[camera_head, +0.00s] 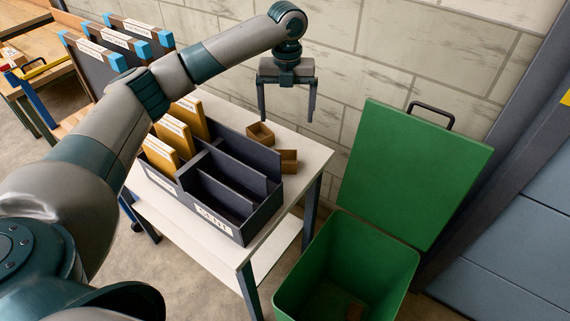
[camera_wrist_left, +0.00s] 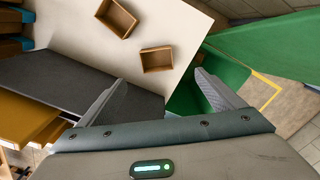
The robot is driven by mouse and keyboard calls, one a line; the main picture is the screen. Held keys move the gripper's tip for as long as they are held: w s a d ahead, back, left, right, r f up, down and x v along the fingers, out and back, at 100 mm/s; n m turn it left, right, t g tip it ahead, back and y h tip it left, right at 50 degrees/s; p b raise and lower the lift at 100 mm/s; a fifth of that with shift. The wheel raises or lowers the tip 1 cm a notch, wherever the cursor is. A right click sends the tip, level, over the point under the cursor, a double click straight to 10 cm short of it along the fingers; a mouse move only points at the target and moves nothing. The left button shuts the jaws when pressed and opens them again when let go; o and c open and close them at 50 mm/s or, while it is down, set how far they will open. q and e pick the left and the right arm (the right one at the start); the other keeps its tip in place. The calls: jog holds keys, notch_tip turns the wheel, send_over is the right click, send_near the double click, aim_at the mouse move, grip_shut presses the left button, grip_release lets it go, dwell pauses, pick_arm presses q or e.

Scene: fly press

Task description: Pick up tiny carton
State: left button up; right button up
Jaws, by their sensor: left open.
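Two small brown open-topped cartons sit on the white table. One carton (camera_head: 261,134) is near the table's back edge, and the other carton (camera_head: 288,161) is beside the dark sorter, closer to the right edge. In the left wrist view the cartons show as one at the top (camera_wrist_left: 117,18) and one lower right (camera_wrist_left: 157,59). My left gripper (camera_head: 287,117) is open and empty, its fingers pointing down, above and apart from the cartons. My right gripper is not in view.
A dark divided sorter (camera_head: 262,222) with yellow folders (camera_head: 180,137) stands on the white table (camera_head: 318,152). A green bin (camera_head: 403,265) with its lid (camera_head: 415,165) raised stands right of the table. A block wall is close behind.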

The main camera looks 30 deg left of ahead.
pick_arm(q)
jog(key=shift+s+r, duration=0.15)
jog(key=shift+f+p, duration=2.35)
jog(key=shift+f, duration=3.85)
